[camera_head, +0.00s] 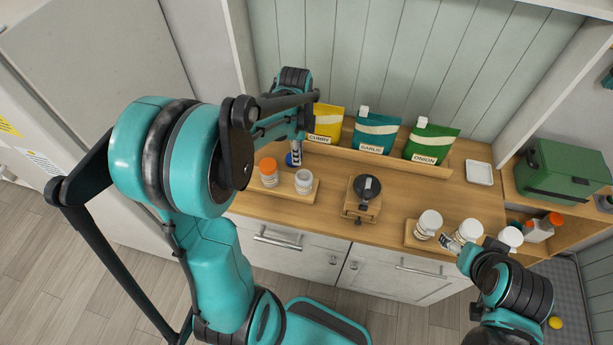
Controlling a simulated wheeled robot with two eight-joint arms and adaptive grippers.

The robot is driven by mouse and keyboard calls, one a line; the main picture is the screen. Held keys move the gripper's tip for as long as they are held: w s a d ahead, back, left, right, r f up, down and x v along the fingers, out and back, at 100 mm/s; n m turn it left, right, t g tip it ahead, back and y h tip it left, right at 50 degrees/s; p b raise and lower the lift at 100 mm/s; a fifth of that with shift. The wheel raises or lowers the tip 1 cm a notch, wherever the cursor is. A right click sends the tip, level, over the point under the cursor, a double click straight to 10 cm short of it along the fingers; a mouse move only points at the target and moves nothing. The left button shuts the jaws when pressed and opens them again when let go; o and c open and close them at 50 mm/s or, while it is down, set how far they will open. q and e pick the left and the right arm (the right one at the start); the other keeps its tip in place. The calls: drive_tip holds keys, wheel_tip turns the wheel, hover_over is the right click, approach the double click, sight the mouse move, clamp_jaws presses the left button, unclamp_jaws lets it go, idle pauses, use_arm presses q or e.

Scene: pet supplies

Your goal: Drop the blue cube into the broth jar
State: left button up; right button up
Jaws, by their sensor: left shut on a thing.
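My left gripper (295,157) reaches down over the back left of the wooden counter and is shut on a small blue thing (290,160), which I take for the blue cube; the fingers partly hide it. Just in front of it, an open-topped white jar (303,183) and an orange-lidded jar (268,170) stand on a wooden tray (285,192). I cannot read which jar is the broth jar. The blue thing is behind the open jar, apart from it. My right gripper (452,244) is at the right, close to white jars; its fingers are too small to judge.
Yellow curry (325,124), blue garlic (375,132) and green onion (432,143) bags stand along the back. A dark round device (366,188) on a wooden base stands mid-counter. White-lidded jars (429,223) stand at front right. A small white dish (479,173) lies behind them.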

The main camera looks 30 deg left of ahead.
use_arm(q)
wheel_tip(320, 180, down, 5)
drive_tip(key=b, duration=0.3)
drive_tip(key=shift+f, duration=0.15)
drive_tip(key=o, duration=0.8)
drive_tip(key=shift+o, duration=0.2)
wheel_tip(320, 180, up, 12)
drive_tip(key=shift+r, duration=0.1)
